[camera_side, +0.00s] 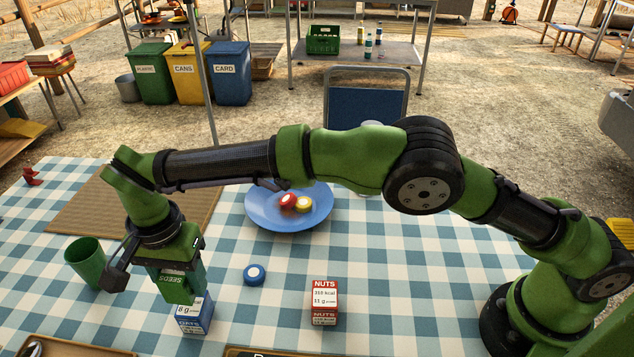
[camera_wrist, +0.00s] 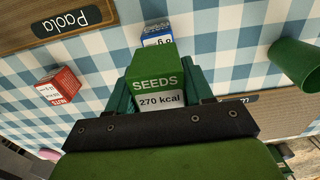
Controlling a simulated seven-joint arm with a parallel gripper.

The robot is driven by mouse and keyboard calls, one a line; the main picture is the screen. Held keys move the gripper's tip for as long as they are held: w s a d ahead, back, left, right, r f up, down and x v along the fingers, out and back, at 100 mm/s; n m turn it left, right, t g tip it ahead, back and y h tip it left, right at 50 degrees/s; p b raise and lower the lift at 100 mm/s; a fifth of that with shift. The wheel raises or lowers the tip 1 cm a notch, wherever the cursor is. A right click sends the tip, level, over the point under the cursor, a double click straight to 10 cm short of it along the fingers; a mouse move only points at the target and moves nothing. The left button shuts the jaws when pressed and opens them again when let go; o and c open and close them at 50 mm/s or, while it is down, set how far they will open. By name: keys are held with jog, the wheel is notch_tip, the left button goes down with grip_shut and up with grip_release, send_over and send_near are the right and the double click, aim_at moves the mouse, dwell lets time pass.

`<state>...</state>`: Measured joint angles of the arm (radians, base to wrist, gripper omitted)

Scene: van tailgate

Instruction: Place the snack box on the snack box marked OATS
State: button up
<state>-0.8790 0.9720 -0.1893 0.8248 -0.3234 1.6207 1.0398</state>
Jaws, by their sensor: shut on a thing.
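My gripper (camera_side: 177,278) is shut on a green snack box marked SEEDS (camera_side: 178,287), which also shows between the fingers in the wrist view (camera_wrist: 157,85). The blue and white snack box (camera_side: 195,318) stands on the checked cloth just below and slightly right of the green box; its lettering is small and looks like OATS. It also shows partly past the green box in the wrist view (camera_wrist: 156,38). The green box hides part of the blue box's top. I cannot tell whether the two boxes touch.
A red NUTS box (camera_side: 323,300) stands to the right. A blue round piece (camera_side: 254,274) lies between. A green cup (camera_side: 86,263) stands close left of my gripper. A blue plate (camera_side: 262,219) with small round pieces sits behind. A wooden Paola board (camera_wrist: 55,20) lies nearby.

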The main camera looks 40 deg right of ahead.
aim_at(186, 291)
jog(key=shift+f, duration=1.75)
jog(key=shift+f, duration=0.15)
jog(key=o, duration=1.1)
jog(key=shift+c, duration=0.2)
